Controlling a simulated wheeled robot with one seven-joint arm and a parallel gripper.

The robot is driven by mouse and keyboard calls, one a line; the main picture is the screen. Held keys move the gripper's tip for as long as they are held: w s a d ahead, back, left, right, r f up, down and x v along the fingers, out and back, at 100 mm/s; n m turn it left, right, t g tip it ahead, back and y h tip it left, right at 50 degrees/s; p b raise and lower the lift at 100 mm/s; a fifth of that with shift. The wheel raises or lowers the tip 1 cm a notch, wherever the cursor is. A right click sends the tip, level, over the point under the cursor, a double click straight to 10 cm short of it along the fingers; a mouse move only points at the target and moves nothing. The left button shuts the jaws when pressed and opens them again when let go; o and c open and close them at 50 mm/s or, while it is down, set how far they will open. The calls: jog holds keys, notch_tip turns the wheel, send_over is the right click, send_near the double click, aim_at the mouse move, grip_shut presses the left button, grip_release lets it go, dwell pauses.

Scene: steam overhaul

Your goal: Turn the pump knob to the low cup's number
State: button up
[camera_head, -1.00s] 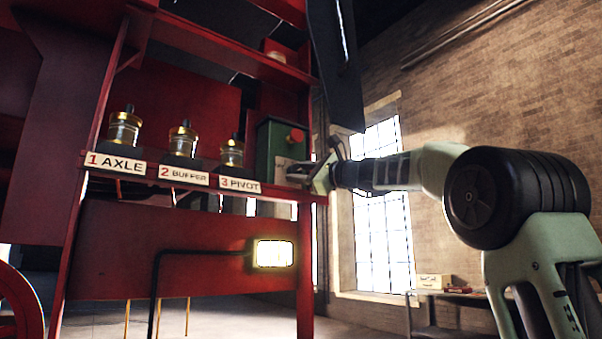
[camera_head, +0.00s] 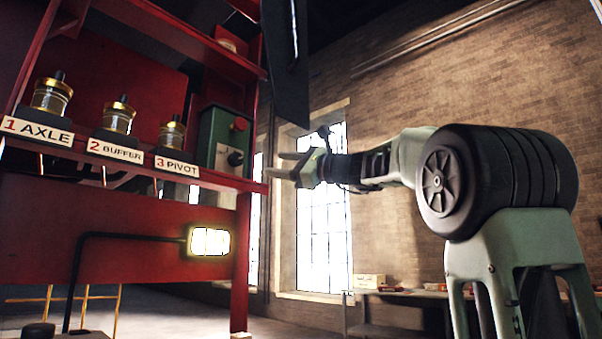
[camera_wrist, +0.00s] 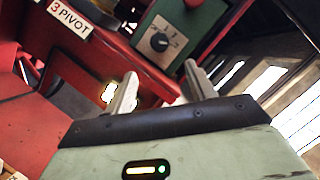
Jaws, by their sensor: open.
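The black pump knob (camera_head: 235,158) sits on the front of a green box (camera_head: 208,137) with a red button above it. In the wrist view the knob (camera_wrist: 159,42) has a pale pointer and marks around it too small to read. Three brass-topped glass cups stand on the red shelf: the axle cup (camera_head: 51,97), the buffer cup (camera_head: 118,119) and the pivot cup (camera_head: 172,134). Their plates read 1, 2 and 3. I cannot tell their levels. My gripper (camera_head: 284,165) is open and empty, right of the knob and apart from it; the wrist view shows both fingers (camera_wrist: 160,76).
The red shelf edge (camera_head: 225,181) runs below the cups and box. A dark hanging panel (camera_head: 287,60) is above my gripper. A lit lamp (camera_head: 210,242) is on the red panel below. A bench with a small box (camera_head: 369,281) stands by the window at the back.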

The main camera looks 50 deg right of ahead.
jog(key=v, duration=0.5)
jog(key=shift+s+d, duration=0.1)
jog(key=shift+s, duration=0.05)
dwell(0.4)
